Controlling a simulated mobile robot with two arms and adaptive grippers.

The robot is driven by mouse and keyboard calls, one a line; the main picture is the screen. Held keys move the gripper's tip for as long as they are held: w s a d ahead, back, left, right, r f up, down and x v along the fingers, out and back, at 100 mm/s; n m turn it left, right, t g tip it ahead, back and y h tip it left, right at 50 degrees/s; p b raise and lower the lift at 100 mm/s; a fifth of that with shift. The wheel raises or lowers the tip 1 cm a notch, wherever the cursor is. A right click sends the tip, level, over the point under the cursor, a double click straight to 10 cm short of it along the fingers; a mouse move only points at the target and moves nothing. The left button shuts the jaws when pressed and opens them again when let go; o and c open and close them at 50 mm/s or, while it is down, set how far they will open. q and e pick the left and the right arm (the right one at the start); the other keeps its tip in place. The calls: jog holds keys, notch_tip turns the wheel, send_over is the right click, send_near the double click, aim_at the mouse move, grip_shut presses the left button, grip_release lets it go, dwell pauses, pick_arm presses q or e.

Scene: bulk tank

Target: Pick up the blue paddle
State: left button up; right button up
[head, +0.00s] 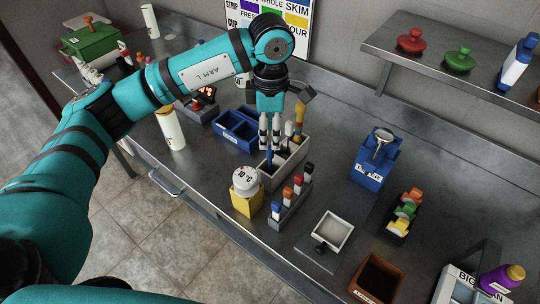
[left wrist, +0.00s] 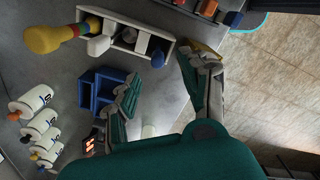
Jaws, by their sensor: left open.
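The blue paddle (head: 268,160) stands in the left end of a pale, divided rack (head: 289,171). In the left wrist view its blue tip (left wrist: 158,56) shows at the right end of the rack (left wrist: 112,16). My left gripper (head: 270,146) points down over that end of the rack, fingers just above the blue paddle. In the left wrist view the gripper (left wrist: 160,68) is open, its fingers spread with the blue tip near the gap between them. I cannot tell whether they touch it. The paddle's lower part is hidden in the rack.
A yellow pot with a white "10 °C" cap (head: 246,179) and a rack of small bottles (head: 289,204) stand in front. A blue two-part bin (head: 234,131) is behind left.

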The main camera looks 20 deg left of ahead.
aim_at(270, 147)
pick_arm(q)
notch_tip(270, 147, down, 4)
jog(key=shift+r+p, duration=0.25)
jog(key=shift+p, duration=0.15)
jog(key=shift+f+p, duration=0.4)
jog(key=shift+f, duration=0.05)
notch_tip(270, 147, down, 4)
jog(key=shift+w+a+r+p, duration=0.1)
jog(key=shift+a+r+p, duration=0.05)
jog(key=shift+p, duration=0.75)
jog(key=shift+f, duration=0.45)
grip_shut()
